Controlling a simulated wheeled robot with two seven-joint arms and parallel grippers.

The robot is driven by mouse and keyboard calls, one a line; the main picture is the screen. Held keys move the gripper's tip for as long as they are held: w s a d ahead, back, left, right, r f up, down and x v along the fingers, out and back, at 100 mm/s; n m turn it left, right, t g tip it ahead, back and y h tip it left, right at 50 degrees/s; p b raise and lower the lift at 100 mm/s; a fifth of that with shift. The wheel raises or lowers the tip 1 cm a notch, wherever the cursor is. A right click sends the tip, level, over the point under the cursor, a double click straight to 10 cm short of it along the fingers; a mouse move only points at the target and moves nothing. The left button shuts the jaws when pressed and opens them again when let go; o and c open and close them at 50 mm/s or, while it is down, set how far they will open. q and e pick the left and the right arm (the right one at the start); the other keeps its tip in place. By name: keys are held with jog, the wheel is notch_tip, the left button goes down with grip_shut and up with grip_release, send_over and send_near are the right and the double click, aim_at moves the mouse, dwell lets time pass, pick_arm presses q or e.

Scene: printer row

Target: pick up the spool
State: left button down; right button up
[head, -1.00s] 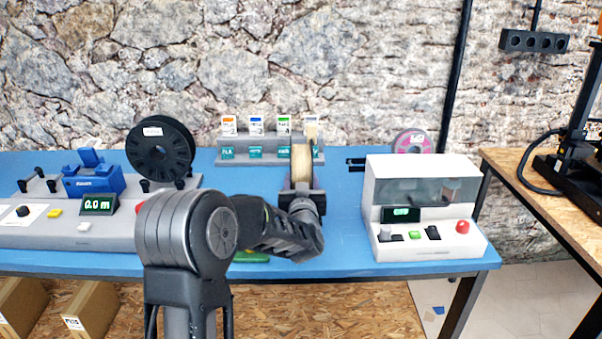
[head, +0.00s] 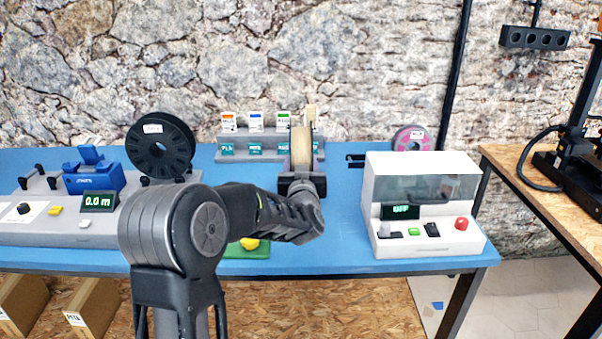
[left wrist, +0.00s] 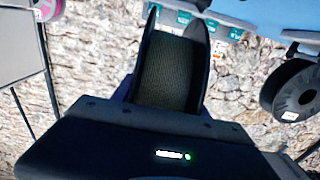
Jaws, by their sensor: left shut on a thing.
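A spool with tan filament (head: 301,148) is held upright and edge-on in my left gripper (head: 301,178), in front of the sample rack. In the left wrist view the spool (left wrist: 168,72) stands just beyond the gripper body, its winding dark in shade between two black flanges. The left gripper is shut on it. Its lower part is hidden by the gripper, and I cannot tell its exact height over the table. My right gripper is not in view.
A black spool (head: 160,150) stands at the left behind a grey console (head: 50,231) with a blue device (head: 92,178). A white machine (head: 420,180) stands right, a pink spool (head: 409,138) behind it. A grey rack (head: 228,141) is at the back. A green mat (head: 247,253) lies in front.

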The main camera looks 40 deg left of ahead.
aim_at(301, 147)
pick_arm(q)
notch_tip(301, 147, up, 6)
jog(key=shift+r+p, duration=0.25)
jog(key=shift+p, duration=0.25)
jog(key=shift+f, duration=0.1)
